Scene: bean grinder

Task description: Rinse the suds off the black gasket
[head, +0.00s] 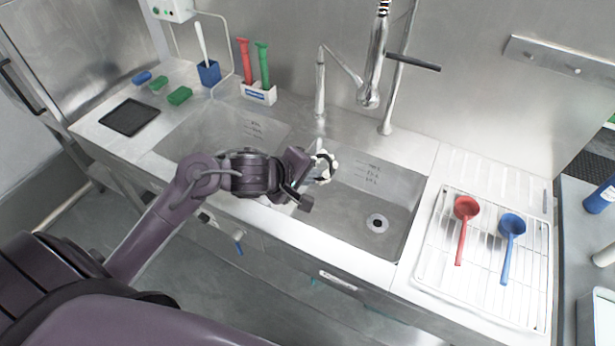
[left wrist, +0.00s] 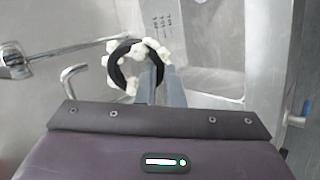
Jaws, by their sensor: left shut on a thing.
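The black gasket (left wrist: 116,72) is a ring with clumps of white suds on it, seen in the left wrist view. My left gripper (left wrist: 160,75) is shut on the ring's near right side. In the head view the sudsy gasket (head: 324,167) is held by my left gripper (head: 308,180) above the divider between the two sink basins, near the right basin (head: 390,205). The faucet (head: 320,85) with its bent spout stands behind the gasket. A spray head (head: 369,97) hangs behind and to the right. My right gripper is not in view.
A wire rack (head: 485,285) at the right holds a red scoop (head: 466,208) and a blue scoop (head: 512,224). The left basin (head: 205,135) is partly behind my arm. Brushes in a holder (head: 258,94) and sponges (head: 180,95) stand at the back left. The right basin looks empty.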

